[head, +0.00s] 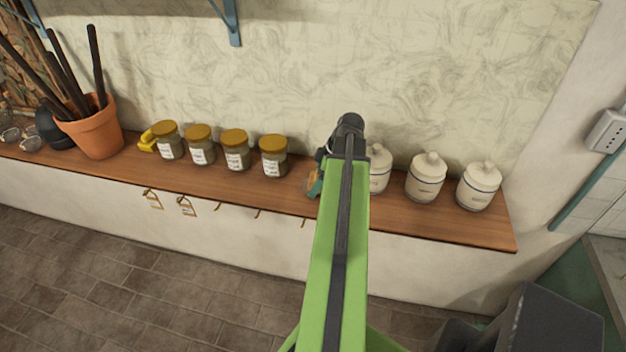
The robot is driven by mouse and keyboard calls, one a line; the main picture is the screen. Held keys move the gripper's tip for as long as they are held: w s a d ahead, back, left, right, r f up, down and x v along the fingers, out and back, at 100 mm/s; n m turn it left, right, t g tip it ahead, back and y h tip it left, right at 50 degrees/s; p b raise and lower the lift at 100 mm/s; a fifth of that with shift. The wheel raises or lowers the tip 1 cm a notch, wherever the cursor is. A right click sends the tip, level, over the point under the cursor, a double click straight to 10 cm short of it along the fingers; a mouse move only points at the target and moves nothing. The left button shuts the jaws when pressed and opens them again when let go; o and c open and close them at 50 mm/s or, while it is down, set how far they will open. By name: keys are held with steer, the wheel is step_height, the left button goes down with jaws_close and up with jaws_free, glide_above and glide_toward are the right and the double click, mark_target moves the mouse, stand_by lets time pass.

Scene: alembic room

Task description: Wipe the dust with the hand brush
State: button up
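My green arm reaches up the middle of the head view to the wooden shelf. My gripper (322,157) is at its far end over the shelf, mostly hidden behind the arm. I cannot see its fingers clearly. Just below it is a small teal and tan thing (314,184), perhaps the hand brush, partly covered by the arm. I cannot tell whether the gripper holds it or whether it rests on the shelf. No dust can be made out on the wooden shelf (420,219).
Several jars with mustard lids (235,150) stand left of the gripper, with a yellow thing (147,141) beside them. White lidded canisters (426,178) stand close on the right. A terracotta pot (95,135) with dark rods is far left. The shelf's front strip is clear.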

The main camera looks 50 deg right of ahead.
steer(key=shift+s+d, duration=0.35)
steer(key=shift+s, duration=0.5)
steer(key=shift+s+d, duration=0.35)
steer(key=shift+s, duration=0.45)
steer(key=shift+w+d+f, duration=0.1)
steer(key=shift+w+d, duration=0.2)
steer(key=shift+d, duration=0.45)
steer(key=shift+w, duration=0.1)
